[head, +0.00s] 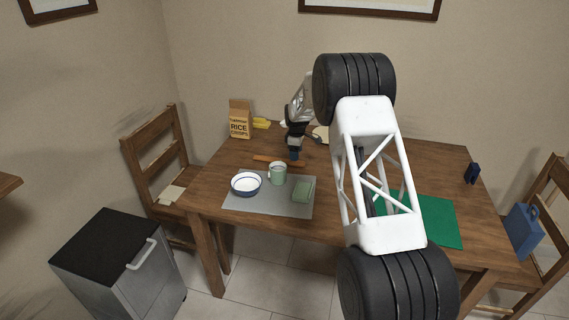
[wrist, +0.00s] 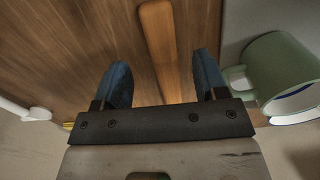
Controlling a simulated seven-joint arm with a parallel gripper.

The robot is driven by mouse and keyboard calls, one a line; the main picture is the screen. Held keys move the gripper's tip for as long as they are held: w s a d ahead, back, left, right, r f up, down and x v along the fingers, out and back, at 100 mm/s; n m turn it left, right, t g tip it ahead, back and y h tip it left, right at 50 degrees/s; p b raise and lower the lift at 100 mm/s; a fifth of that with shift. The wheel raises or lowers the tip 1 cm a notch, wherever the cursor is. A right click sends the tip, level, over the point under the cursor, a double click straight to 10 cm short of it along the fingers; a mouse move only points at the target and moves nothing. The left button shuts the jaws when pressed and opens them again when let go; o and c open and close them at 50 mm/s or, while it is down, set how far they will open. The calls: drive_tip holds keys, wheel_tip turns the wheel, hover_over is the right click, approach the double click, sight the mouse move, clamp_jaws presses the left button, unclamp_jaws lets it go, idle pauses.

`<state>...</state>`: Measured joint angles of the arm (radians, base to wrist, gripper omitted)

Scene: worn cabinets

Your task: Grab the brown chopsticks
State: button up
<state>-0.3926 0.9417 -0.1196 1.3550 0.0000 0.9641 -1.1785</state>
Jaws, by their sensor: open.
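The brown chopsticks (head: 267,160) lie on the wooden table, behind the cup and the grey mat, and look like one narrow light-brown strip. In the wrist view the strip (wrist: 158,40) runs down from the top edge to between my fingers, where its lower end is hidden by the gripper bar. My gripper (head: 295,156) is over the right part of the strip in the head view. Its two blue fingers are apart, one on each side of the strip in the wrist view (wrist: 161,75), with nothing held. The height of the fingertips above the table is hard to tell.
A green cup (head: 278,175) stands close by; it shows just right of my right finger in the wrist view (wrist: 282,72). A cereal bag (head: 240,120) stands behind.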

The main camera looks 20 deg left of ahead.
drive_tip(key=shift+s+f, duration=0.1)
drive_tip(key=shift+f, duration=2.25)
drive_tip(key=shift+c, duration=0.3)
drive_tip(key=c, duration=1)
